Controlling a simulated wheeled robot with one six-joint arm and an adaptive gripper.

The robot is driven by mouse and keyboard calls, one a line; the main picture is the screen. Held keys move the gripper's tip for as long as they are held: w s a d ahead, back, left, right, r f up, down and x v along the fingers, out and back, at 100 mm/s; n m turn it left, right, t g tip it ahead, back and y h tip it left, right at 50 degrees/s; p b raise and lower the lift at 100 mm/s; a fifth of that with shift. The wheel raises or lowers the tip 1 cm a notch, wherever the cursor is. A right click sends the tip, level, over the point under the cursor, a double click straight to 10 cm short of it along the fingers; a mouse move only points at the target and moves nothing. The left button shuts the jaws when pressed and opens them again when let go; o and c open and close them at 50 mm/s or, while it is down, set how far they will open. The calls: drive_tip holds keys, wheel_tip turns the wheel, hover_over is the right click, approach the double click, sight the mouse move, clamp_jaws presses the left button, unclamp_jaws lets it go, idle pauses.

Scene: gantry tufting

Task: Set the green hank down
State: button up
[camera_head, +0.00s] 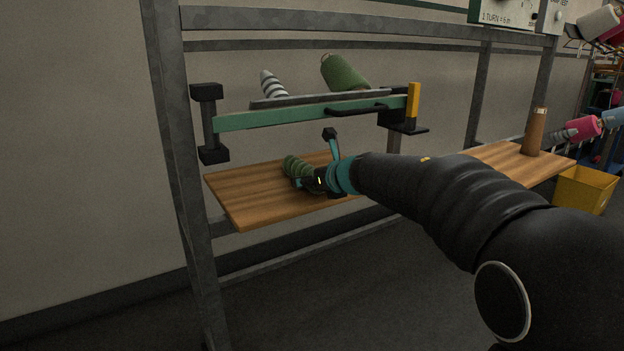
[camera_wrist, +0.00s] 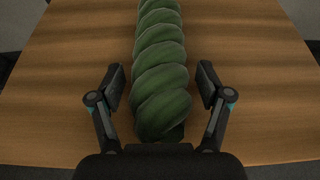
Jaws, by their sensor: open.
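The green hank (camera_wrist: 160,60) is a thick twisted coil. In the wrist view it lies lengthwise on the wooden board (camera_wrist: 60,60), with its near end between my fingers. My gripper (camera_wrist: 162,85) is open, with one finger on each side of the hank and a visible gap at both sides. In the head view the green hank (camera_head: 296,167) shows on the wooden shelf board (camera_head: 243,204), just left of my gripper (camera_head: 312,183). My gripper partly hides the hank's near end there.
A green bar (camera_head: 290,115) spans the frame above the board. A green cone (camera_head: 343,73) and a striped grey-white hank (camera_head: 271,84) are behind it. A yellow bin (camera_head: 584,190) is at right. The board's left part is clear.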

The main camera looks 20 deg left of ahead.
drive_tip(key=shift+r, duration=0.1)
drive_tip(key=shift+s+d+r, duration=0.1)
drive_tip(key=v, duration=1.2)
drive_tip(key=d+r+m+t+h, duration=0.2)
drive_tip(key=d+r+m+t, duration=0.1)
drive_tip(key=d+m, duration=0.4)
drive_tip(key=d+r+m+t+h, duration=0.2)
drive_tip(key=d+m+h, duration=0.1)
drive_tip(key=d+m, duration=0.45)
drive_tip(key=s+d+f+m+h, duration=0.2)
drive_tip(key=s+d+m+h, duration=0.15)
drive_tip(key=d+m, duration=0.35)
drive_tip(key=s+d+f+m+h, duration=0.2)
drive_tip(key=s+d+m+h, duration=0.15)
drive_tip(key=d+m, duration=0.35)
drive_tip(key=s+d+f+m+g, duration=0.2)
drive_tip(key=s+d+f+m, duration=0.1)
drive_tip(key=s+f+m, duration=0.3)
drive_tip(key=s+d+f+m+g, duration=0.3)
drive_tip(key=s+m, duration=0.2)
drive_tip(key=s, duration=0.3)
drive_tip(key=s+a+f+m+g+y, duration=0.1)
drive_tip(key=s+a+f+m+g, duration=0.1)
drive_tip(key=s+f+m, duration=0.4)
drive_tip(key=s+f+g, duration=0.1)
drive_tip(key=s+f, duration=0.1)
drive_tip(key=s, duration=0.2)
drive_tip(key=shift+a+y, duration=0.3)
drive_tip(key=shift+y, duration=0.1)
